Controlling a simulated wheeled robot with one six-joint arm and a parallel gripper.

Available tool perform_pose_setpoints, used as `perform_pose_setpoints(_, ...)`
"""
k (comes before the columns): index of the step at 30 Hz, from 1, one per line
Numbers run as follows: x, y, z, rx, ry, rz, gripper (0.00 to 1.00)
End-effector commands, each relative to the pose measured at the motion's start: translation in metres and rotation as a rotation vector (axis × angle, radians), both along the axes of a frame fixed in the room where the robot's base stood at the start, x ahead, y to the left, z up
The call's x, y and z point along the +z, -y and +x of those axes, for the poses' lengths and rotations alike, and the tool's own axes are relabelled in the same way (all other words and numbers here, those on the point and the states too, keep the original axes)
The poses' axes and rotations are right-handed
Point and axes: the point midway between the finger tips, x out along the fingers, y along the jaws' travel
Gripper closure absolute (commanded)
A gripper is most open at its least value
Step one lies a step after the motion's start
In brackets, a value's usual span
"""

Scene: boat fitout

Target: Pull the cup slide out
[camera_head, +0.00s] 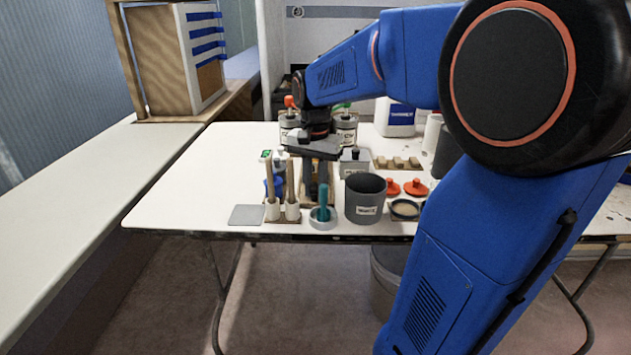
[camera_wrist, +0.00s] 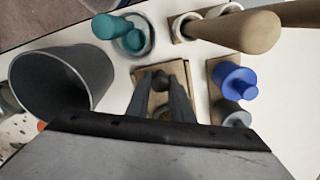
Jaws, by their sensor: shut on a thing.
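My gripper (camera_head: 316,175) points down over the table, among the cups and holders. In the wrist view my gripper's two fingers (camera_wrist: 161,88) are closed on a small dark knob (camera_wrist: 160,80), with a wooden piece (camera_wrist: 180,70) beneath, which I take to be the cup slide. The wooden piece also shows under my gripper in the head view (camera_head: 308,203). The fingers hide part of it, so I cannot tell how far the slide is out.
A grey cup (camera_head: 365,205) stands close to the right of my gripper. A teal-handled tool (camera_head: 323,205) in a small dish is in front. Wooden-handled tools (camera_head: 290,185) and a blue knob (camera_wrist: 235,80) are close by. Red lids (camera_head: 415,187) lie further right. The table's left side (camera_head: 190,185) is clear.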

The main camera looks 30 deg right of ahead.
Motion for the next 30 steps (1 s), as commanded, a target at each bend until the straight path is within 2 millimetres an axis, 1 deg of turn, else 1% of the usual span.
perform_pose_setpoints(9,0.001,0.000,0.000,0.000,0.004,-0.001,1.00)
perform_pose_setpoints(10,0.001,0.000,0.000,0.000,0.004,-0.001,0.73)
perform_pose_setpoints(11,0.001,0.000,0.000,0.000,0.004,-0.001,0.66)
perform_pose_setpoints(12,0.001,0.000,0.000,0.000,0.003,-0.001,0.61)
perform_pose_setpoints(20,0.001,0.000,0.000,0.000,0.002,-0.001,0.61)
perform_pose_setpoints(23,0.004,0.000,0.000,0.000,0.003,-0.001,0.61)
perform_pose_setpoints(26,0.014,0.000,0.000,0.000,0.003,-0.001,0.61)
perform_pose_setpoints(30,0.038,0.000,0.000,0.000,0.006,-0.001,0.61)
